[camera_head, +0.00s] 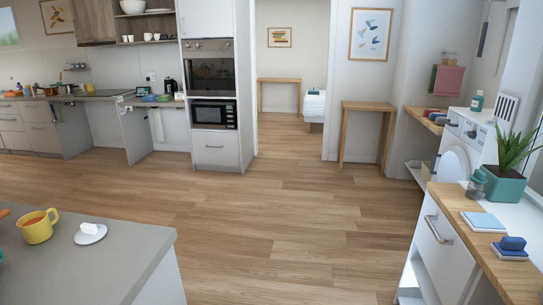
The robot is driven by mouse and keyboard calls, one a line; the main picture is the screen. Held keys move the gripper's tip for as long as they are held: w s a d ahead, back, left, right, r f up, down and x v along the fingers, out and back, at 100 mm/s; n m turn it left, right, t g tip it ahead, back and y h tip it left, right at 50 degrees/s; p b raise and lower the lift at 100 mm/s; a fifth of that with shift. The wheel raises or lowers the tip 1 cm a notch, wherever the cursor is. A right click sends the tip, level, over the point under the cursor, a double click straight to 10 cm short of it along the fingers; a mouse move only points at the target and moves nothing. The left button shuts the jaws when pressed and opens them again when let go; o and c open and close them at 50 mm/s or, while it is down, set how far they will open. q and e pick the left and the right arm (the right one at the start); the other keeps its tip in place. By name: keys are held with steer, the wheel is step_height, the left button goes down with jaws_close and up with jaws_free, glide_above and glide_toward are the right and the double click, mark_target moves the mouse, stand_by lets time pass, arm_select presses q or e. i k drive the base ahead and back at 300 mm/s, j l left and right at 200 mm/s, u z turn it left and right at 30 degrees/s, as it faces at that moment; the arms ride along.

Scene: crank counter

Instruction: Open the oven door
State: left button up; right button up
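The oven (209,75) is built into a tall white cabinet at the back, left of the doorway. It has a dark glass front and a control strip above it. Its door looks shut. A black microwave (214,115) sits in the same cabinet below the oven. Neither of my grippers shows in the head view. The oven is across the room from me.
Open wooden floor (260,215) lies between me and the oven cabinet. A grey counter (110,265) with a yellow mug (38,227) stands at the front left. A wood-topped white cabinet (440,245) stands at the right. A wooden side table (368,107) stands by the back wall.

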mark_target(207, 74)
steer(key=i+l, duration=0.15)
steer(key=i, duration=0.75)
steer(key=i+l+z, duration=0.1)
steer(key=i, duration=0.8)
steer(key=i+u, duration=0.2)
steer(key=i, duration=0.25)
steer(key=i+u, duration=0.2)
steer(key=i, duration=0.3)
steer(key=i+l+u, duration=0.2)
steer(key=i, duration=0.25)
steer(key=i+l+u, duration=0.2)
steer(key=i, duration=0.25)
steer(key=i+j+u, duration=0.35)
steer(key=i, duration=0.8)
steer(key=i+l+u, duration=0.2)
steer(key=i+u, duration=0.15)
steer(key=i, duration=0.8)
steer(key=i+j+z, duration=0.15)
steer(key=i+j, duration=0.15)
steer(key=i+j+z, duration=0.25)
steer(key=i+j, duration=0.2)
steer(key=j, duration=0.2)
steer(key=i+j+z, duration=0.3)
steer(key=i+j, duration=0.15)
steer(key=j, duration=0.3)
steer(key=i+j+z, duration=0.15)
steer(key=j, duration=0.25)
steer(key=j+z, duration=0.2)
steer(key=j, duration=0.45)
